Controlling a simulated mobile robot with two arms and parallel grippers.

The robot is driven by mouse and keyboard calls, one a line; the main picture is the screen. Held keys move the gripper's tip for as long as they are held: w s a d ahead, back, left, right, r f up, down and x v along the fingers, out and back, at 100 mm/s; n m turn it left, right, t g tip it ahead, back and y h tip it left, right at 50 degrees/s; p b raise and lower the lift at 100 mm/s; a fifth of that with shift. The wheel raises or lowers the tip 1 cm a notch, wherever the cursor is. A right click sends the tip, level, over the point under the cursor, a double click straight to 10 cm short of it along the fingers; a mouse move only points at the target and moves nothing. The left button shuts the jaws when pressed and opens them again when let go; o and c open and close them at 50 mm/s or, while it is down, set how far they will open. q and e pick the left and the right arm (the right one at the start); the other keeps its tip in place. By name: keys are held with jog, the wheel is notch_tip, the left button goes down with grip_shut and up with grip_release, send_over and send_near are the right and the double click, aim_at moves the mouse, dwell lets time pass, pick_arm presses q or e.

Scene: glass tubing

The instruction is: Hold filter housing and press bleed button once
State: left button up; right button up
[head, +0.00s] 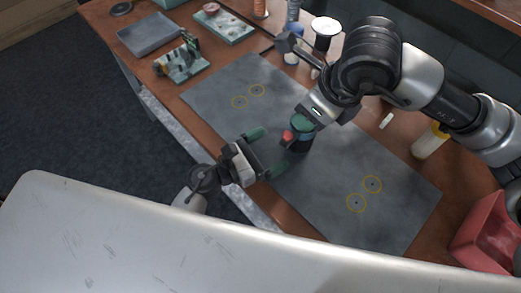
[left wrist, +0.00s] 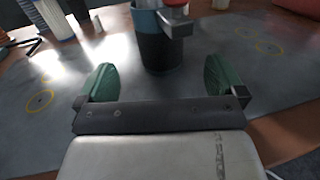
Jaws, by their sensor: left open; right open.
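The filter housing (head: 301,142) is a dark upright cylinder with a blue-green band on the grey mat. Its red bleed button (head: 287,136) faces my left gripper. In the left wrist view, the dark housing (left wrist: 157,52) stands ahead, with the red button (left wrist: 176,4) above a grey block at its top. My left gripper (head: 267,152) is open, its green pads apart and empty, short of the housing. My right gripper (head: 303,119) is open just above the housing, partly covering its top. I cannot tell whether it touches the housing.
The grey mat (head: 225,93) has yellow-ringed holes and is clear on both sides of the housing. A white spool (head: 325,27) stands behind. A red bin (head: 485,235) is at the right.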

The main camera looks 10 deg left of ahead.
aim_at(299, 134)
pick_arm(q)
jog(key=x, duration=0.9)
jog(key=shift+w, duration=0.1)
